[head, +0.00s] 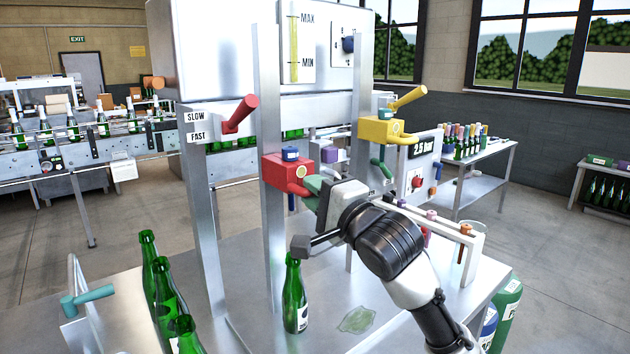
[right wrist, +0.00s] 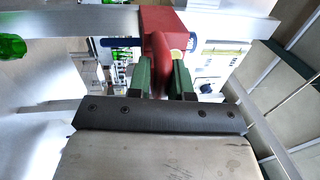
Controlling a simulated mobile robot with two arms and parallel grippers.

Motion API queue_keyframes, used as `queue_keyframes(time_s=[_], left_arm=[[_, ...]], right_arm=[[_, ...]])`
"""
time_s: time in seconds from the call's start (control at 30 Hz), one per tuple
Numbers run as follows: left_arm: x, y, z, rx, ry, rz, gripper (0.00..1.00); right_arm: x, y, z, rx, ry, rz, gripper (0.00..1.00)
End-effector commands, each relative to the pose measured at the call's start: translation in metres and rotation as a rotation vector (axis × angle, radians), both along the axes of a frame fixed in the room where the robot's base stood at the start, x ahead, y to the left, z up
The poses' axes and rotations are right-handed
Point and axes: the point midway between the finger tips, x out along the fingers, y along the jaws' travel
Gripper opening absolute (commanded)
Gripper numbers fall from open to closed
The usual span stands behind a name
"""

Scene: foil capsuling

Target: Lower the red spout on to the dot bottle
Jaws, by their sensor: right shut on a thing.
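The red spout (head: 287,173) is a red block with a blue cap on the left upright of the steel filling stand. Its curved red handle reaches toward my right gripper (head: 311,189), whose green fingers are shut on it. In the right wrist view the handle (right wrist: 158,52) sits between the two fingers (right wrist: 160,75). A green bottle (head: 295,296) with a pale label stands upright on the steel table, below the spout and apart from it. I cannot make out a dot on the label. My left gripper is not in view.
A yellow spout (head: 383,130) is on the right upright. A red lever (head: 240,114) is beside the SLOW/FAST plate. Several green bottles (head: 161,290) stand at the table's left. A white rack (head: 478,243) is at the right. A wet patch (head: 357,320) lies on the table.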

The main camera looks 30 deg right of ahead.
Motion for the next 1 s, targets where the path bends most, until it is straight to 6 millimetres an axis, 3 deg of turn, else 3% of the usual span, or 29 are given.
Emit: queue_keyframes(time_s=[0.03,0.1,0.4,0.63,1.0], left_arm=[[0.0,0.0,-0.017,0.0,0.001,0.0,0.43],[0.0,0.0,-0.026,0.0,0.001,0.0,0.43],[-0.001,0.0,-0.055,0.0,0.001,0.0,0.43],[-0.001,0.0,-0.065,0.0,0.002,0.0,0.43],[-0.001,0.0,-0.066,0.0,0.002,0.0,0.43]], right_arm=[[0.001,0.001,-0.027,0.011,0.009,0.005,0.0],[0.001,0.002,-0.048,0.012,0.011,0.005,0.0],[0.0,0.002,-0.121,0.01,0.011,0.006,0.0],[0.0,0.002,-0.15,0.008,0.008,0.005,0.0],[0.001,0.002,-0.158,0.006,0.012,0.007,0.0]])
